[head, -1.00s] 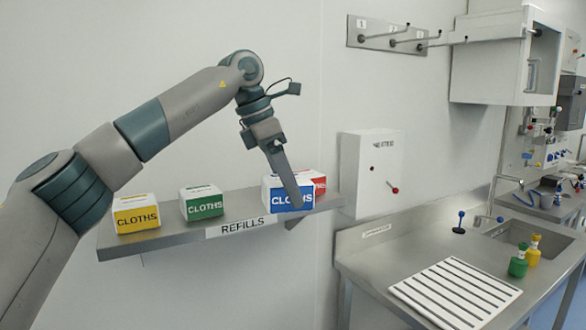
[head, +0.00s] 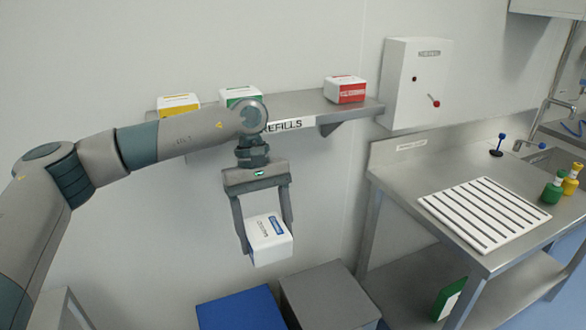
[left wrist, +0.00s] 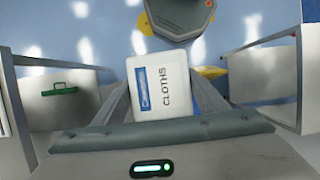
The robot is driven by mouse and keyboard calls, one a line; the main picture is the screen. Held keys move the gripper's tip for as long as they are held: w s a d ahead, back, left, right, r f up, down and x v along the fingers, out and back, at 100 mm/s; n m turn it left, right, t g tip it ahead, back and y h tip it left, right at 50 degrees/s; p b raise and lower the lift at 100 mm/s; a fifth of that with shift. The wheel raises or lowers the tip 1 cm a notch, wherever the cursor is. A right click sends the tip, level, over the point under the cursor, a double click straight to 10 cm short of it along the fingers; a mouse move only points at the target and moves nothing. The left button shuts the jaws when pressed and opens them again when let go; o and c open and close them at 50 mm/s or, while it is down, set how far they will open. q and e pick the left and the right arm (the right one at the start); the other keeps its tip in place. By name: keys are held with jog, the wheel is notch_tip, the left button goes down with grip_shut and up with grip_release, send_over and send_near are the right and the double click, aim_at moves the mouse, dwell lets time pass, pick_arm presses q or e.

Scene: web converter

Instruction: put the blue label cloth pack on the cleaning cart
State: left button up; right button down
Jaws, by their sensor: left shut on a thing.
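The blue label cloth pack (head: 269,240) is a white box with a blue label. My left gripper (head: 266,232) is shut on it and holds it in the air in front of and below the shelf. In the left wrist view the pack (left wrist: 160,87) sits between the fingers, with its CLOTHS print and blue label showing. Below the pack in the head view are a blue-topped bin (head: 240,308) and a grey-topped bin (head: 325,295); I cannot tell whether they belong to the cleaning cart. My right gripper is not in view.
The REFILLS shelf (head: 345,110) holds yellow (head: 179,104), green (head: 240,96) and red (head: 345,89) packs. A steel bench (head: 400,165) with a slatted white rack (head: 484,213) and bottles stands at the right. A white wall box (head: 418,85) hangs above it.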

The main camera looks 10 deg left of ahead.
pick_arm(q)
jog(key=s+a+f+m+y, duration=0.1)
jog(key=s+a+f+m, duration=0.1)
jog(key=s, duration=0.4)
jog(key=s+a+f+m+g+y, duration=0.1)
jog(key=s+a+f+m, duration=0.1)
jog(key=s+f+m, duration=0.3)
jog(key=shift+s+a+f, duration=0.3)
jog(key=shift+s+f, duration=0.5)
jog(key=shift+a, duration=0.1)
